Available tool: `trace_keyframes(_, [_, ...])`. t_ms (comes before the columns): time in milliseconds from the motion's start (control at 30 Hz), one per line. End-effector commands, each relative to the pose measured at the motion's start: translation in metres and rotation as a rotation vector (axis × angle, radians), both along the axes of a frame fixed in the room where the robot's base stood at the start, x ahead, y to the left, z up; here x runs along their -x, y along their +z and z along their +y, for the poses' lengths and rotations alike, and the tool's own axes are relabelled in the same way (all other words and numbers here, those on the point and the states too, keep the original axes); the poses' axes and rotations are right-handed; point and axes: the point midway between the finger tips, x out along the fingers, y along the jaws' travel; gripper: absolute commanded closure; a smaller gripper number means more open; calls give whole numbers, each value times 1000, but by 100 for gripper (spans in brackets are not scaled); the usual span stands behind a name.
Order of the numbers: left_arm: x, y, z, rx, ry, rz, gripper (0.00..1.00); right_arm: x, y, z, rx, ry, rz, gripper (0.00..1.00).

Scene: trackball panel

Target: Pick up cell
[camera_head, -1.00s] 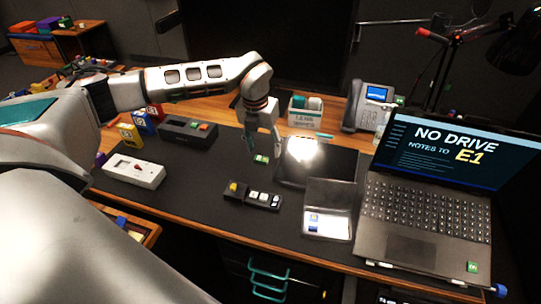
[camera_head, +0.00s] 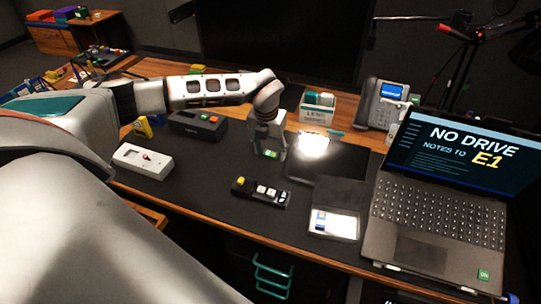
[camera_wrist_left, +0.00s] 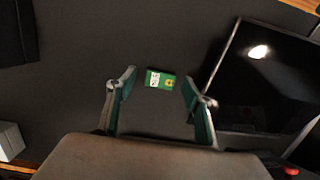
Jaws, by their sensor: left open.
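A small green block with a white label, which looks like the cell (camera_wrist_left: 160,80), lies on the dark desk mat. It also shows in the head view (camera_head: 270,153), partly framed by my left gripper (camera_head: 271,151). In the left wrist view my left gripper (camera_wrist_left: 155,88) is open, with one finger on each side of the cell. The cell sits near the fingertip line and no finger visibly touches it. I cannot tell the exact height of the fingertips above the mat. My right gripper is not in view.
A dark tablet (camera_head: 329,163) with a bright reflection lies close to the right of the gripper. Bare mat lies left of the gripper.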

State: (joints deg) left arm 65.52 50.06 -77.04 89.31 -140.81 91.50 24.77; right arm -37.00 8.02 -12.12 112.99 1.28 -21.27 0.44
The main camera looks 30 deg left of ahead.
Motion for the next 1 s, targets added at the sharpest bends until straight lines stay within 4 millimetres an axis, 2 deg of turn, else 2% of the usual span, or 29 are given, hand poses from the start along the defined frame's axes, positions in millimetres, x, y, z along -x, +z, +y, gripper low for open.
trace_keyframes(33, [0, 1, 0, 0, 0, 0, 49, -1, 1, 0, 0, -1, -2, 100])
trace_keyframes(67, [0, 1, 0, 0, 0, 0, 54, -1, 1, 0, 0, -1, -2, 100])
trace_keyframes(200, [0, 0, 0, 0, 0, 0, 88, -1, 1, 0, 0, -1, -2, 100])
trace_keyframes(667, [0, 7, 0, 0, 0, -1, 88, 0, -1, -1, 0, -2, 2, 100])
trace_keyframes(867, [-1, 32, 1, -1, 2, -4, 88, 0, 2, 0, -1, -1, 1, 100])
trace_keyframes(1000, [-2, 64, 0, 1, 0, -6, 88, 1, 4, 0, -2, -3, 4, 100])
